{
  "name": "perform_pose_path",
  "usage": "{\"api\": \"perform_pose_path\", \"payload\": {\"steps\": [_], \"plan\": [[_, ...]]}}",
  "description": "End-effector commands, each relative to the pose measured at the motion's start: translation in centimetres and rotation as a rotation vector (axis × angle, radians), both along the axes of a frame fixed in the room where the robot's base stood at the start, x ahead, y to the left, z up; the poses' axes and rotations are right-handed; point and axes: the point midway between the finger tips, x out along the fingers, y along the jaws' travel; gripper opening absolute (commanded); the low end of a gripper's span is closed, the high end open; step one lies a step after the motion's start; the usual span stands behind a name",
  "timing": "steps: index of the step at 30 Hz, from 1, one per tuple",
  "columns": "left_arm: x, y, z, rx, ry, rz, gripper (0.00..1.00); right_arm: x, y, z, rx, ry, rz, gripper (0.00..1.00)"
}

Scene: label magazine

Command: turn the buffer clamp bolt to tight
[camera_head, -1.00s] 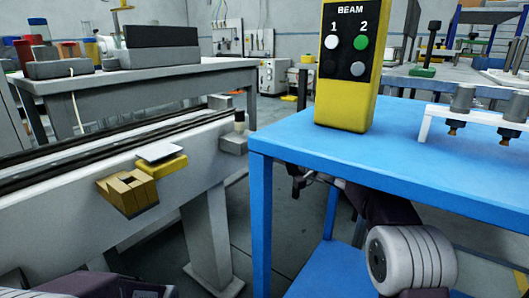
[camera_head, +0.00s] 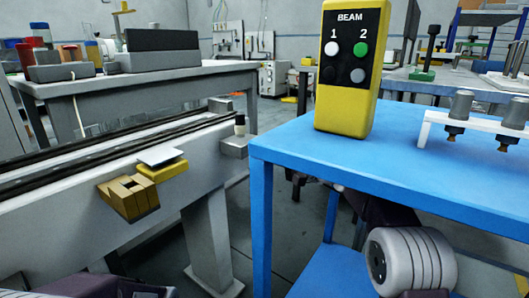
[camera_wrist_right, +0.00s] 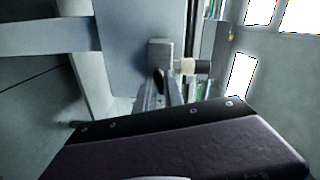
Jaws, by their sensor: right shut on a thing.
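At the right end of the conveyor in the head view is a grey clamp block (camera_head: 234,148) with a small buffer (camera_head: 239,124) upright on it, dark below and white on top. In the right wrist view the grey block (camera_wrist_right: 160,50) lies just past my fingertips, and the pale buffer (camera_wrist_right: 196,66) sticks out to its right. My right gripper (camera_wrist_right: 161,88) is shut on a small dark part at the block, apparently the clamp bolt, mostly hidden between the fingers. My right arm passes below the blue table, which hides it in part. My left gripper is out of view.
The blue table (camera_head: 300,140) stands close right of the conveyor end, bearing a yellow button box (camera_head: 345,80) and a white rack (camera_head: 470,128). Yellow blocks (camera_head: 128,200) and a pale plate (camera_head: 160,154) sit on the conveyor's near side. A grey bench (camera_head: 150,82) stands behind.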

Motion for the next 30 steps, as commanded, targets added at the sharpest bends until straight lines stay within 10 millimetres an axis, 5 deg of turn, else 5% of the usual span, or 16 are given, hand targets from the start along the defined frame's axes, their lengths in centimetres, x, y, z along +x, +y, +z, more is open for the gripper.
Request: {"api": "perform_pose_path", "payload": {"steps": [3, 12, 24, 30], "plan": [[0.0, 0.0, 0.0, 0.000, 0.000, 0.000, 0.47, 0.0, 0.0, 0.0, -0.001, 0.000, 0.000, 0.31], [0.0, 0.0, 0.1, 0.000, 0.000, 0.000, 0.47, -0.1, -0.2, 0.1, -0.002, -0.001, -0.001, 0.31], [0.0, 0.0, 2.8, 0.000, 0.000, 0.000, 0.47, -4.6, -6.5, 0.3, -0.002, 0.001, -0.004, 0.31], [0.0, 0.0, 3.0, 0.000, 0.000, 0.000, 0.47, -5.4, -7.4, 0.0, -0.001, -0.002, -0.001, 0.31]]}}
